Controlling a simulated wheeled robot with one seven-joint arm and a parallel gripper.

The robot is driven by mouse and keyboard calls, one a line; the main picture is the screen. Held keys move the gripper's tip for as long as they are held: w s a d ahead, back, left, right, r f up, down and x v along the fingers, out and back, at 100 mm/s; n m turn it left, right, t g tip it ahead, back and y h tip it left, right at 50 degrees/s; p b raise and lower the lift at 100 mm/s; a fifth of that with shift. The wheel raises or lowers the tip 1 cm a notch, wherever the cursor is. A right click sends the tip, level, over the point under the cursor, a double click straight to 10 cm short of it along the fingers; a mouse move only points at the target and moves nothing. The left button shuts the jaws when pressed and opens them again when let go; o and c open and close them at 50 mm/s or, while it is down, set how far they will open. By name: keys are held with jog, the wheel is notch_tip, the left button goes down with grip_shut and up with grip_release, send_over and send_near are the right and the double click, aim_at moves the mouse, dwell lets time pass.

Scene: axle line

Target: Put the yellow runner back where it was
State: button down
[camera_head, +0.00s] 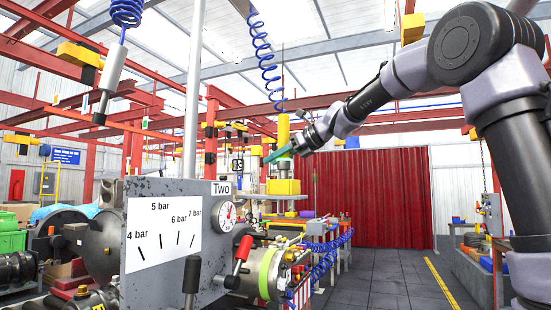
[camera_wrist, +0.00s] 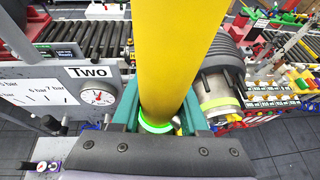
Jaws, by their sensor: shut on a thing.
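The yellow runner (camera_head: 283,130) is a yellow cylinder high in the middle of the head view, below a blue coiled hose (camera_head: 268,60). My gripper (camera_head: 285,151) has its green fingers around the runner's lower part. In the wrist view the runner (camera_wrist: 180,50) fills the middle as a large yellow cylinder. The green fingers of my gripper (camera_wrist: 158,112) close on it from both sides there. A bright green ring shows at its near end. The runner is held in the air, and its place of rest cannot be made out.
A grey panel marked Two (camera_head: 165,245) with a gauge (camera_head: 227,212) and a red-handled lever (camera_head: 242,252) stands in front. A grey tool (camera_head: 110,75) hangs from another blue coil (camera_head: 126,12) at left. A yellow block (camera_head: 283,187) lies below the runner. Clear floor (camera_head: 385,275) is at right.

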jog(key=shift+f, duration=0.45)
dwell(0.5)
jog(key=shift+c, duration=1.7)
grip_release()
jog(key=shift+f, duration=0.1)
jog(key=shift+f, duration=0.1)
jog(key=shift+d, duration=0.1)
jog(key=v, duration=1.1)
jog(key=s+d+f+n+t+h, duration=0.1)
jog(key=s+d+f+n+h, duration=0.8)
jog(key=s+d+f+n, duration=1)
jog(key=s+d+f, duration=0.1)
jog(key=s+f, duration=0.3)
jog(key=s, duration=0.1)
jog(key=shift+d+f+h, duration=0.2)
jog(key=shift+f+h, duration=0.1)
jog(key=shift+h, duration=0.1)
